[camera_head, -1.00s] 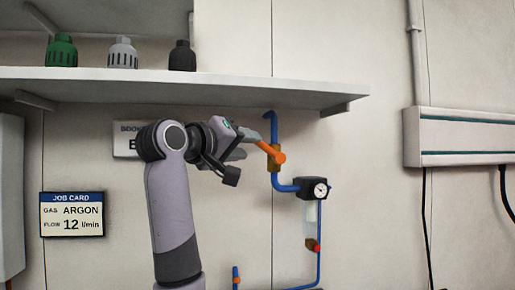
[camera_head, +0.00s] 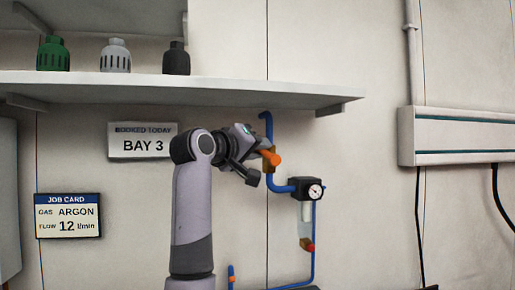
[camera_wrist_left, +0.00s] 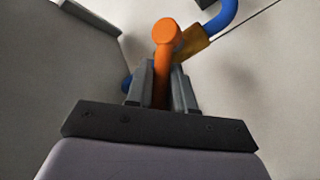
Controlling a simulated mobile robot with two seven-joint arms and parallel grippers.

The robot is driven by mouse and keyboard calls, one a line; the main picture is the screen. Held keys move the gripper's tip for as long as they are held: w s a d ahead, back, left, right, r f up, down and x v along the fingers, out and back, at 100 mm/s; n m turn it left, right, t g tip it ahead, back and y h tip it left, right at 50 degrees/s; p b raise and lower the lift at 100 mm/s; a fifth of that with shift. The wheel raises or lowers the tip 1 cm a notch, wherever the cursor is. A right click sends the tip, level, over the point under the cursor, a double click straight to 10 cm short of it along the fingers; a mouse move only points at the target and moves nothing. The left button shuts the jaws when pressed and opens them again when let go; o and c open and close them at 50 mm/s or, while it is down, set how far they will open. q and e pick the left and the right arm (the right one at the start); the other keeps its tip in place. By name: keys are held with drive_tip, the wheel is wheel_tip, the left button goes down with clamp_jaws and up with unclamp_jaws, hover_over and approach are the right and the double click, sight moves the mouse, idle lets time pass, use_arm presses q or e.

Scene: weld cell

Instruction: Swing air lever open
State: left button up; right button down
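The orange air lever (camera_head: 270,158) sits on a brass valve body (camera_head: 267,169) in the blue pipe under the shelf. In the left wrist view the lever (camera_wrist_left: 163,75) runs between my two grey fingers, its round end by the brass body (camera_wrist_left: 194,46). My left gripper (camera_head: 259,149) is at the lever from the left, and in the left wrist view its fingers (camera_wrist_left: 163,88) look closed against both sides of it. Contact is partly hidden in the head view. My right gripper is not in view.
The shelf (camera_head: 220,91), with green, grey and black caps, overhangs close above my arm. A dark gauge (camera_head: 305,189) and clear tube (camera_head: 307,213) are right of and below the valve. The wall between the gauge and the white trunking (camera_head: 455,135) is clear.

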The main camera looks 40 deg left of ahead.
use_arm(q)
drive_tip(key=shift+w+d+r+m+g, duration=0.1)
drive_tip(key=shift+w+r+m+g, duration=0.05)
drive_tip(key=shift+r+m+g, duration=0.4)
clamp_jaws()
drive_tip(key=shift+w+d+r+m+g+y, duration=0.1)
drive_tip(key=shift+w+d+m+g+y, duration=0.1)
drive_tip(key=shift+m+g, duration=0.25)
drive_tip(key=shift+w+d+r+m+g+y, duration=0.1)
drive_tip(key=shift+w+m+g+y, duration=0.1)
drive_tip(key=shift+g, duration=0.4)
drive_tip(key=o, duration=0.8)
unclamp_jaws()
drive_tip(key=shift+s+b, duration=0.3)
drive_tip(key=shift+s, duration=0.25)
drive_tip(key=shift+b+v, duration=0.9)
drive_tip(key=shift+v, duration=2.2)
